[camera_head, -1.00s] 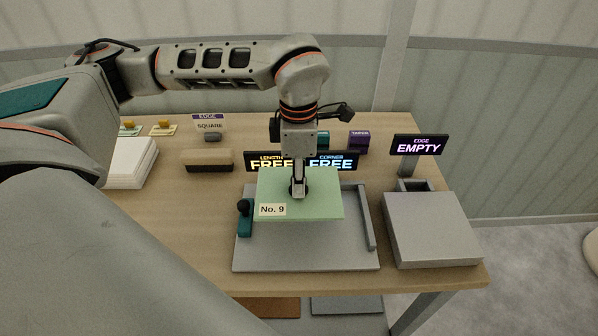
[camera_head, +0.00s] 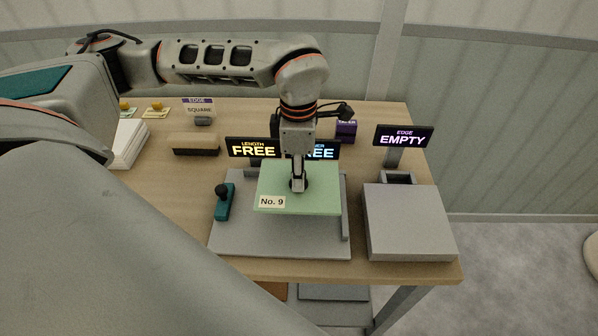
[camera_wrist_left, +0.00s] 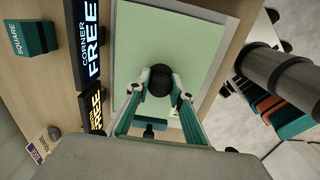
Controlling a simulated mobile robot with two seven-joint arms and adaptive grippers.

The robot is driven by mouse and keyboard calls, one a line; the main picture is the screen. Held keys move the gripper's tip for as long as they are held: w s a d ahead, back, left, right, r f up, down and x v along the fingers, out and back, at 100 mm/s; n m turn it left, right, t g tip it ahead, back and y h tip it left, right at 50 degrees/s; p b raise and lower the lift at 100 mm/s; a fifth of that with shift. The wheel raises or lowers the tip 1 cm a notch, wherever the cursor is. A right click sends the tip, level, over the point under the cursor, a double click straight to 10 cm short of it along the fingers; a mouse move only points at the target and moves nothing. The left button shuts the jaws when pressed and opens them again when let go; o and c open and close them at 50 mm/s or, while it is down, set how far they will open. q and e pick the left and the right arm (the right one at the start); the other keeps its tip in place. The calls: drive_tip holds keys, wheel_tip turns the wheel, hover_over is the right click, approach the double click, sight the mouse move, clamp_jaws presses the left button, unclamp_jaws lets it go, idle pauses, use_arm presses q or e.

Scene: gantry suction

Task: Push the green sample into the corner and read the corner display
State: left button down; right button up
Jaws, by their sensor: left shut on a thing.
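The green sample (camera_head: 325,200), labelled No. 9, is over the grey fixture plate (camera_head: 235,240); I cannot tell whether it touches the plate. Its right edge is close to the right rail (camera_head: 346,215). My left gripper (camera_head: 298,186) is shut on a black round knob (camera_wrist_left: 159,81) on top of the sample. The corner display (camera_head: 325,152) stands behind the plate, partly hidden by my gripper; in the left wrist view it reads CORNER FREE (camera_wrist_left: 86,40). The length display (camera_head: 253,148) reads LENGTH FREE. My right gripper is not in view.
A teal clamp with a black knob (camera_head: 224,203) sits at the plate's left. A grey box (camera_head: 408,222) stands at right, before an EDGE EMPTY display (camera_head: 403,136). A purple block (camera_head: 345,130) stands behind.

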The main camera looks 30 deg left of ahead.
sight(299, 194)
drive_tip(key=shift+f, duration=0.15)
use_arm(q)
wheel_tip(299, 194, down, 4)
drive_tip(key=b, duration=0.3)
drive_tip(key=shift+f+b, duration=0.2)
drive_tip(key=shift+b, duration=0.15)
drive_tip(key=shift+f+b, duration=0.35)
drive_tip(key=shift+f, duration=0.3)
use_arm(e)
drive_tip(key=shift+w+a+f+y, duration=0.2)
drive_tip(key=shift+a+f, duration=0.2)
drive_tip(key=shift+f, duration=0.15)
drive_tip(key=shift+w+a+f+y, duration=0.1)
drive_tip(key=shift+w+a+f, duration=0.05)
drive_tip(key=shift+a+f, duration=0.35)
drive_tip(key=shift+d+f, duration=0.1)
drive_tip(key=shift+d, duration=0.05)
use_arm(q)
drive_tip(key=shift+f+b, duration=0.5)
drive_tip(key=shift+f, duration=0.15)
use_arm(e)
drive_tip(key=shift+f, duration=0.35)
use_arm(q)
drive_tip(key=shift+w+a, duration=0.2)
drive_tip(key=shift+w, duration=0.15)
drive_tip(key=shift+w+d+r, duration=0.1)
drive_tip(key=shift+w, duration=0.1)
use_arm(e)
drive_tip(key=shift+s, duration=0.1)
